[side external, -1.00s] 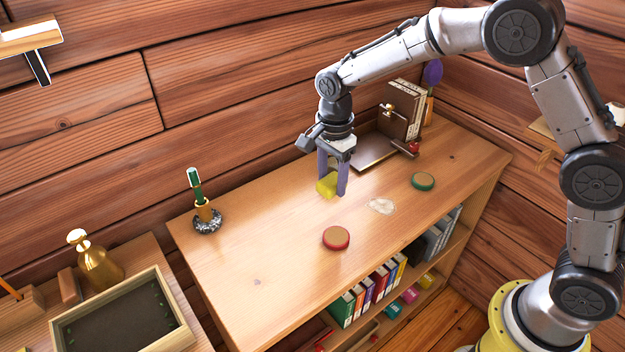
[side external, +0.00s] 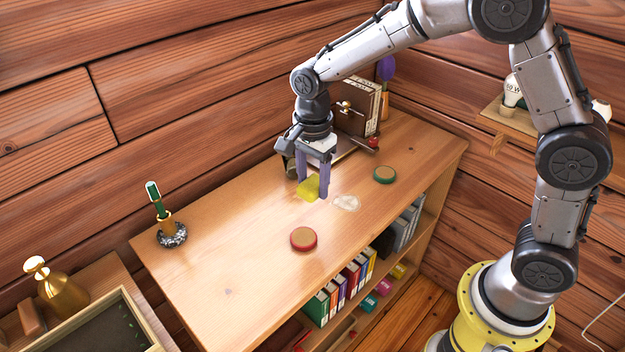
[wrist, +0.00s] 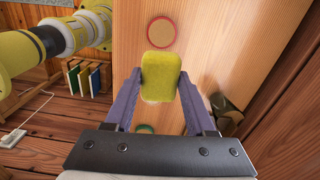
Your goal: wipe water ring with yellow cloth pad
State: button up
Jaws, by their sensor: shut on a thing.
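The yellow cloth pad (side external: 308,188) is between the fingers of my gripper (side external: 313,188), which is shut on it. The pad is at or just above the wooden shelf top (side external: 235,255); I cannot tell if it touches. In the wrist view the pad (wrist: 160,77) sits between both fingertips. The water ring (side external: 346,203) is a pale, shiny patch on the wood, a short way right of the pad in the side view. I cannot make out the water ring in the wrist view.
A red-rimmed disc (side external: 304,239) and a green-rimmed disc (side external: 384,174) lie on either side of the ring. A green-handled item in a holder (side external: 168,222) stands at the left end. The front left is clear.

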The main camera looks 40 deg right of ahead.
jog(key=shift+w+f+n, duration=0.15)
jog(key=shift+f+n, duration=0.1)
jog(key=shift+n, duration=0.25)
jog(key=d+f, duration=0.3)
jog(key=d, duration=0.3)
jog(key=m, duration=0.1)
send_over(357, 213)
jog(key=d, duration=0.1)
jog(key=f, duration=0.2)
jog(key=shift+w+f, duration=0.2)
jog(key=shift+f, duration=2.55)
notch_tip(357, 213, down, 2)
jog(key=shift+w, duration=0.85)
jog(key=shift+c, duration=0.7)
jog(key=shift+w+f, duration=0.15)
jog(key=shift+w, duration=2.8)
jog(key=shift+s, duration=3.95)
jog(key=shift+w+a, duration=0.45)
jog(key=shift+w, duration=3.5)
jog(key=shift+s, duration=3.95)
notch_tip(357, 213, up, 3)
jog(key=shift+w+r, duration=0.15)
jog(key=shift+r, duration=2.5)
